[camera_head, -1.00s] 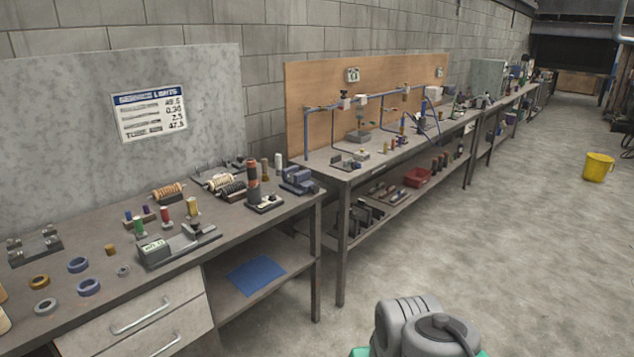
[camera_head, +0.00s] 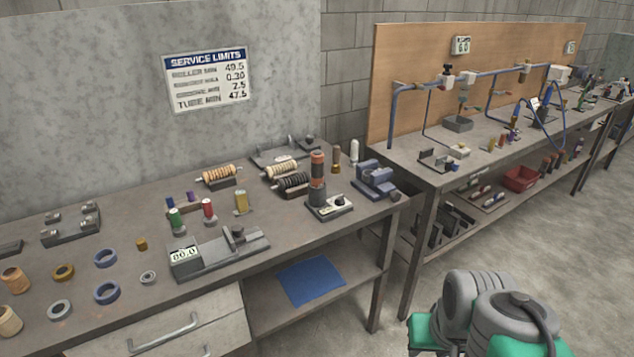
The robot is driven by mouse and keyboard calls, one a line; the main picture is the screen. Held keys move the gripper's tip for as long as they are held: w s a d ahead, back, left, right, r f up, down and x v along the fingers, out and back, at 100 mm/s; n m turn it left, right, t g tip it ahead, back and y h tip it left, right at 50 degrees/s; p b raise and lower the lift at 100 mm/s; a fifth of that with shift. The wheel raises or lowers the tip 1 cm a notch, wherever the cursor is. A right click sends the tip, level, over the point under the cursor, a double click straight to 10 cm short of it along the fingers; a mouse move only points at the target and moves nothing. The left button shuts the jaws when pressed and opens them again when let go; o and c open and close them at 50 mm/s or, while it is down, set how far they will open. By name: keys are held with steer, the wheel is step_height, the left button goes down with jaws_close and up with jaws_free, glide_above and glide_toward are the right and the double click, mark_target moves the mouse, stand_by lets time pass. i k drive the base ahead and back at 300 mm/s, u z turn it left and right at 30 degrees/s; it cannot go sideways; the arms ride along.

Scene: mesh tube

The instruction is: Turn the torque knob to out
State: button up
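A small dark knob (camera_head: 340,199) sits on the pale top of a tester base (camera_head: 331,210) near the right end of the near bench. It may be the torque knob, but its label and setting are too small to read. An orange and dark cylinder (camera_head: 317,172) stands upright on the same base, behind and left of the knob. My gripper is not in view. Only grey and green links of my arm show at the lower right, apart from the bench.
The near bench (camera_head: 130,268) holds loose rings, spools, rollers and a gauge with a display (camera_head: 186,257). A blue clamp-like fixture (camera_head: 375,180) stands right of the tester. A service limits sign (camera_head: 208,78) hangs behind. A second bench (camera_head: 400,165) stands beyond a narrow gap.

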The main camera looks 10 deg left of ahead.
mark_target(339, 201)
steer(key=u, duration=0.55)
steer(key=i, duration=0.75)
steer(key=u, duration=0.7)
steer(key=i, duration=0.55)
